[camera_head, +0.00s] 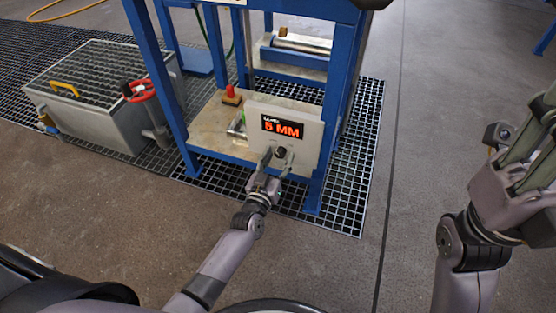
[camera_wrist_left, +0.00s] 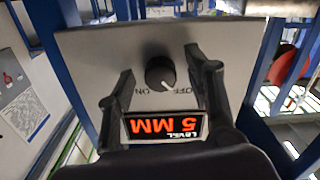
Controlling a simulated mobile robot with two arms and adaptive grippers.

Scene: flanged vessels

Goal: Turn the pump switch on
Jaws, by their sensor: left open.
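The pump switch is a round black knob (camera_head: 281,152) on the front of a light grey control panel (camera_head: 312,150). The left wrist view shows the knob (camera_wrist_left: 160,72) upside down, with its white mark pointing toward the label on that picture's right, which seems to read OFF. My left gripper (camera_head: 277,160) is open in front of the panel. In the wrist view its two fingers (camera_wrist_left: 158,68) stand either side of the knob, with gaps between. Whether the tips touch the panel cannot be told. My right gripper (camera_head: 520,150) is raised at the far right, its opening unclear.
A lit display (camera_head: 282,127) on the panel reads 5 MM. The panel is on a blue frame (camera_head: 160,80) above floor grating (camera_head: 350,180). A grey tank (camera_head: 85,110) with a red valve wheel (camera_head: 140,91) stands at left. Bare floor lies in front.

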